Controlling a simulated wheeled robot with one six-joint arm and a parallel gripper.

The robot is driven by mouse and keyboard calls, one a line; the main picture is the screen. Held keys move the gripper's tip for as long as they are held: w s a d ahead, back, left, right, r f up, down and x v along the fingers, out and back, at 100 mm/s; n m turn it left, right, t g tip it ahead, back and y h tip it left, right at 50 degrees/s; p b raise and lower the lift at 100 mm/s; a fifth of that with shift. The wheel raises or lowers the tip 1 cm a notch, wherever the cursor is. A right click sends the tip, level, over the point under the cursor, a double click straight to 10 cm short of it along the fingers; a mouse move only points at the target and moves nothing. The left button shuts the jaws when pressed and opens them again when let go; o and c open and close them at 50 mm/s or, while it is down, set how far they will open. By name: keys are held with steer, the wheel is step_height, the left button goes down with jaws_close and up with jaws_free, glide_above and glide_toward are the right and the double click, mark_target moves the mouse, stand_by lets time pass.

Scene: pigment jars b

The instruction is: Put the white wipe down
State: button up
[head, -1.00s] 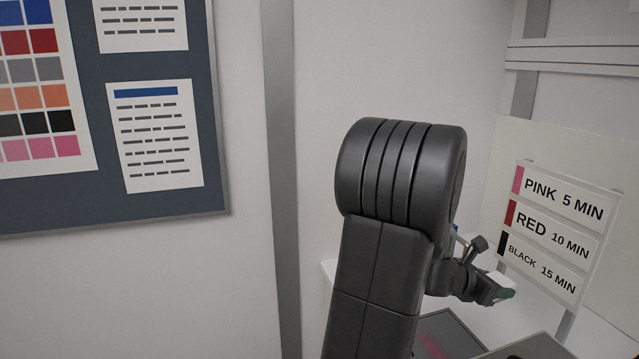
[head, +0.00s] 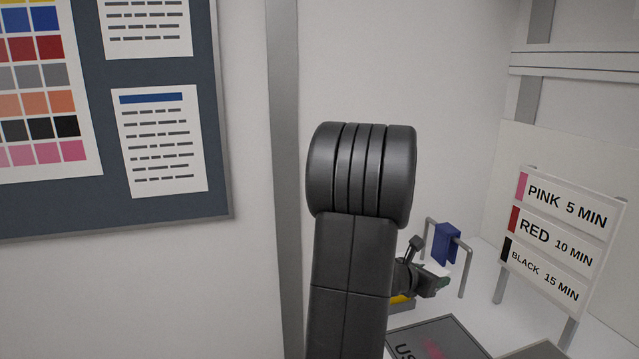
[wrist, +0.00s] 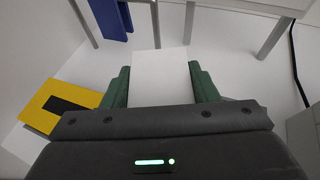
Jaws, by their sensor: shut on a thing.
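My gripper (wrist: 158,74) is shut on the white wipe (wrist: 160,88), which sits between its green fingers and sticks out ahead of them in the wrist view. In the head view my gripper (head: 442,284) is small, at the right of my arm, with a bit of the white wipe (head: 436,269) showing at it. The wipe is held above a white surface (wrist: 225,50); the height of the gap is hard to tell.
A blue cloth (head: 446,244) hangs on a grey rail (head: 466,270) behind my gripper. A yellow item with a black patch (wrist: 45,104) lies left of it. A dark grey panel with partly hidden lettering (head: 455,335) is in front. A sign with drying times (head: 555,240) stands right.

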steer(key=w+a+f+n+t+y+b, duration=0.1)
steer(key=a+f, duration=0.3)
steer(key=a, duration=0.5)
steer(key=w+a+f+n+t+y+b, duration=0.2)
steer(key=a+f+n+y, duration=0.1)
steer(key=a, duration=0.6)
steer(key=w+a+f+n+t+y+b, duration=0.1)
steer(key=w+a+f+n+y+b, duration=0.1)
steer(key=a+f, duration=0.4)
steer(key=a+n+y, duration=0.1)
steer(key=a, duration=0.2)
steer(key=shift+w+t, duration=0.15)
steer(key=shift+t, duration=0.25)
